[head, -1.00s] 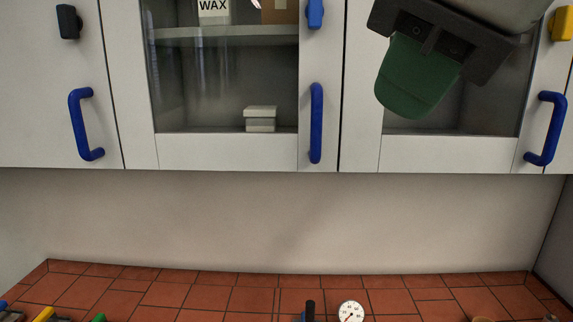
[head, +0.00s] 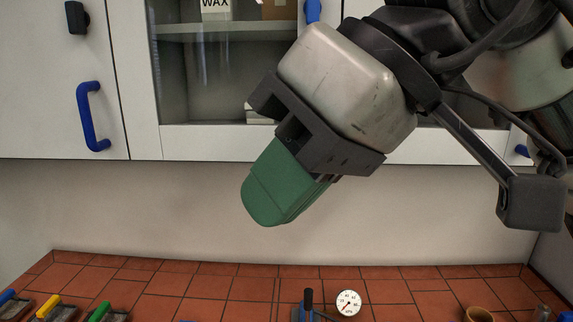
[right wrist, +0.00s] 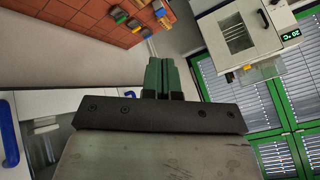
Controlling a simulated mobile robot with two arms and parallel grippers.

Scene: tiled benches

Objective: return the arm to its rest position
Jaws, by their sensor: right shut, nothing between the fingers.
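My right gripper (head: 265,205) hangs in the middle of the head view, in front of the wall cabinets and the pale wall below them. Its green fingers point down and to the left, close together and empty. In the right wrist view the two green fingers (right wrist: 164,75) lie side by side with nothing between them. My right arm comes in from the upper right and covers much of the right cabinet. My left gripper is not in view.
White wall cabinets (head: 105,140) with blue handles (head: 88,115) hang behind the arm. Below is a red tiled bench (head: 215,285) with a dial gauge (head: 348,303), a brown cup (head: 478,314) and colored-handled items at left. The wrist view shows a white device (right wrist: 245,35) with a display.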

